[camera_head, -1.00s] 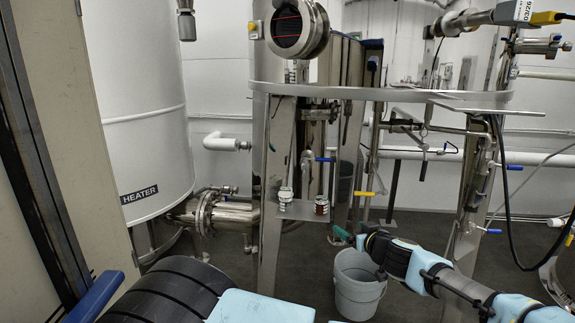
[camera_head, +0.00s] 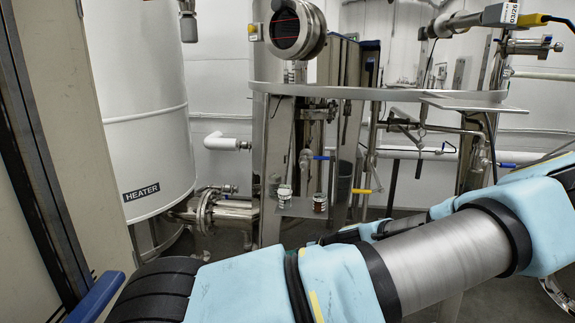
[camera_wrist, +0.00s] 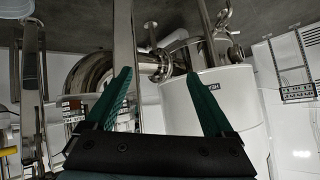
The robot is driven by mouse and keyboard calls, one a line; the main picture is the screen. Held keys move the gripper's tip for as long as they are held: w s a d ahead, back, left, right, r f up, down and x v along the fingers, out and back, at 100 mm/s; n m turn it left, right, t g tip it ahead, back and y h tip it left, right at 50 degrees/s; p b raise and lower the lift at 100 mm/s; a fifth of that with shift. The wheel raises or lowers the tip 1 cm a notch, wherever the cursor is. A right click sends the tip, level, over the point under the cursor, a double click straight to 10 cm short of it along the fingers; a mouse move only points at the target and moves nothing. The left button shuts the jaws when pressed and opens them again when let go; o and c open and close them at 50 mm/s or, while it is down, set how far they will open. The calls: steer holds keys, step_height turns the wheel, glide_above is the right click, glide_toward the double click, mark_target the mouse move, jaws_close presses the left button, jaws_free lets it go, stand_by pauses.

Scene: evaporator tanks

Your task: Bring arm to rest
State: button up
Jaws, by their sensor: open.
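My gripper (camera_wrist: 158,95) shows in the wrist view with its two green fingers spread wide and nothing between them. Behind the fingers are a white tank (camera_wrist: 215,100) and shiny steel pipework (camera_wrist: 92,72). In the head view my arm, with pale blue covers and a bare metal tube, lies folded across the lower right and close to the camera. My gripper's fingers cannot be made out in the head view, where the arm covers that area.
A white tank marked HEATER (camera_head: 146,110) stands at the left. A steel frame with a ring rail (camera_head: 400,95) and valves with a yellow handle (camera_head: 362,191) and a blue handle (camera_head: 321,157) stands in the middle. A small shelf (camera_head: 298,207) holds two small fittings.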

steer(key=s+a+g+h, duration=0.3)
steer(key=s+a+g, duration=0.35)
steer(key=s, duration=0.25)
steer(key=s+a+r+m+h, duration=0.1)
steer(key=s+r+m+h, duration=0.1)
steer(key=r, duration=0.6)
steer(key=s+a+r+m+h, duration=0.2)
steer(key=s+r+m, duration=0.2)
steer(key=r, duration=0.4)
steer(key=shift+r, duration=0.2)
